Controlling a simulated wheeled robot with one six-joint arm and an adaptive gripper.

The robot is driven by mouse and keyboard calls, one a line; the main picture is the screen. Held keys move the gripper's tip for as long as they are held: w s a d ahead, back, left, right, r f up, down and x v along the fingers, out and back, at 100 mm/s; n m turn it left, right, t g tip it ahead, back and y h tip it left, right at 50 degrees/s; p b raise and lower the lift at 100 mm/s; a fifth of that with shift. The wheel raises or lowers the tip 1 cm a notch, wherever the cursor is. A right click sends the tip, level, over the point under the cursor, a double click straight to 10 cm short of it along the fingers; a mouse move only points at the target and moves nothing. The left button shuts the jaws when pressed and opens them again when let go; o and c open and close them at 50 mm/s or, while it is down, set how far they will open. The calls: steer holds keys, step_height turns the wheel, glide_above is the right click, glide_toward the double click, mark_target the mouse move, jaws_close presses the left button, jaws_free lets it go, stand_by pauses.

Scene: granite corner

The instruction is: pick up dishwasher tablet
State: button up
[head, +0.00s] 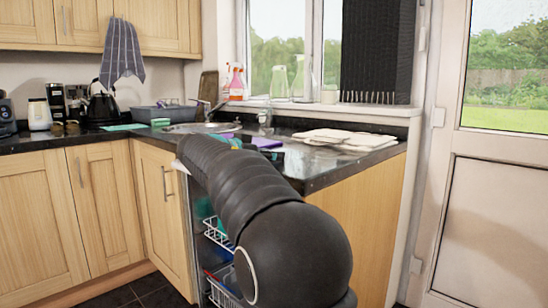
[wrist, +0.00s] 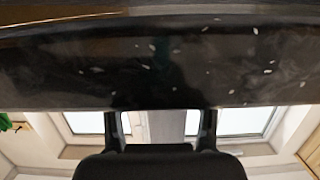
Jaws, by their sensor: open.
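I cannot make out a dishwasher tablet in either view. My arm covers part of the dark granite counter (head: 318,166) in the head view, and small things behind it are hidden. My gripper (wrist: 159,122) shows in the wrist view with its two dark fingers apart and nothing visible between them. Beyond the fingertips is a dark, flecked stone surface (wrist: 215,65). The head view does not show the fingertips clearly, as the arm hides them.
A purple item (head: 265,142) lies on the counter beside my arm. Pale folded cloths (head: 345,140) lie at the right. Spray bottles (head: 237,84) stand by the window. White wire racks (head: 217,236) show below the counter, partly behind my arm. A kettle (head: 101,104) stands far left.

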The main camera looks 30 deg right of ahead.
steer(key=c, duration=1)
steer(key=shift+o, duration=0.2)
steer(key=shift+r, duration=0.1)
